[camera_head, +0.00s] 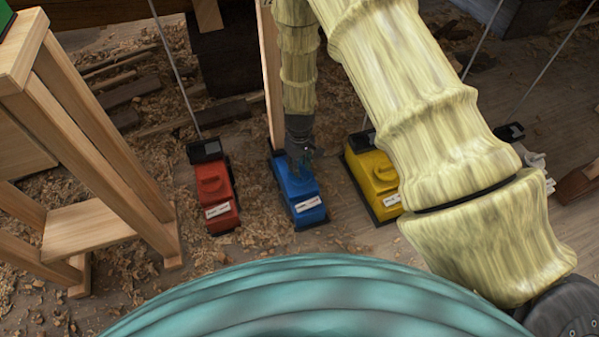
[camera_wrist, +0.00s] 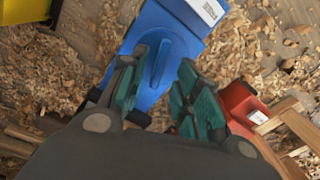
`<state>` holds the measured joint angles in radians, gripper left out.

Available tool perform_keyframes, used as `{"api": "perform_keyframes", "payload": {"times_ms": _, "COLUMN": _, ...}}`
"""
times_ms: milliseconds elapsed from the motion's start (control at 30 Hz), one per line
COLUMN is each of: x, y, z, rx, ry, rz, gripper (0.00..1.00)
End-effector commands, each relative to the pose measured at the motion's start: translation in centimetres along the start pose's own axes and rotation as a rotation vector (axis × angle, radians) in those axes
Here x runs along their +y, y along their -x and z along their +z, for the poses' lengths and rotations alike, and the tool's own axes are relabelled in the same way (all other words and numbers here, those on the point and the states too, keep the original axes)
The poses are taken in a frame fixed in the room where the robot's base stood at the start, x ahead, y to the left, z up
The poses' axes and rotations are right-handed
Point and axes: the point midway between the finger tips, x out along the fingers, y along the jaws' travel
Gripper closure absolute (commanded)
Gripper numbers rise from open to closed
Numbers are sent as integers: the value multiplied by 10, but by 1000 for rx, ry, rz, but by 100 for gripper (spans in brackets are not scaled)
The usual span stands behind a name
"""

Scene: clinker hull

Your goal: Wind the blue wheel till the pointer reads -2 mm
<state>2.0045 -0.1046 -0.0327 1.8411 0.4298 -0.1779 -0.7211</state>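The blue wheel (camera_wrist: 158,66), a round knob with a raised bar across it, sits on top of the blue box (camera_wrist: 158,22) in the wrist view. My gripper (camera_wrist: 168,84) is open, with its green-padded fingers on either side of the wheel and a visible gap to the bar. In the head view my gripper (camera_head: 302,160) points down over the rear of the blue box (camera_head: 304,193) and hides the wheel. A white label (camera_head: 308,204) shows on the box's front, and its edge shows in the wrist view (camera_wrist: 208,10). The pointer and its reading cannot be made out.
A red box (camera_head: 214,190) stands left of the blue one and a yellow box (camera_head: 376,177) right of it. Rods rise behind the red and yellow boxes. A wooden trestle (camera_head: 95,225) stands at the left. Shavings cover the floor.

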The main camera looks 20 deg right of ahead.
Motion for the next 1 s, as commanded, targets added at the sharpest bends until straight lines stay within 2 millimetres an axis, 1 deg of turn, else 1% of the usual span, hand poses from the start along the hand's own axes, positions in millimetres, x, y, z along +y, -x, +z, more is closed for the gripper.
{"api": "perform_keyframes", "payload": {"times_ms": 33, "x": 0, "y": -10, "z": 0, "rx": -1, "ry": 1, "rz": 0, "gripper": 68}}
{"api": "perform_keyframes", "payload": {"times_ms": 200, "x": 0, "y": -24, "z": 0, "rx": 0, "ry": 0, "rz": 0, "gripper": 68}}
{"api": "perform_keyframes", "payload": {"times_ms": 333, "x": 0, "y": -28, "z": 0, "rx": 0, "ry": 0, "rz": 0, "gripper": 68}}
{"api": "perform_keyframes", "payload": {"times_ms": 600, "x": 0, "y": -28, "z": 0, "rx": 0, "ry": 0, "rz": 0, "gripper": 68}}
{"api": "perform_keyframes", "payload": {"times_ms": 633, "x": 0, "y": -28, "z": 0, "rx": 0, "ry": 0, "rz": 0, "gripper": 70}}
{"api": "perform_keyframes", "payload": {"times_ms": 800, "x": 0, "y": -28, "z": 0, "rx": 0, "ry": 0, "rz": 0, "gripper": 100}}
{"api": "perform_keyframes", "payload": {"times_ms": 1000, "x": 0, "y": -28, "z": 0, "rx": 0, "ry": -1, "rz": 0, "gripper": 100}}
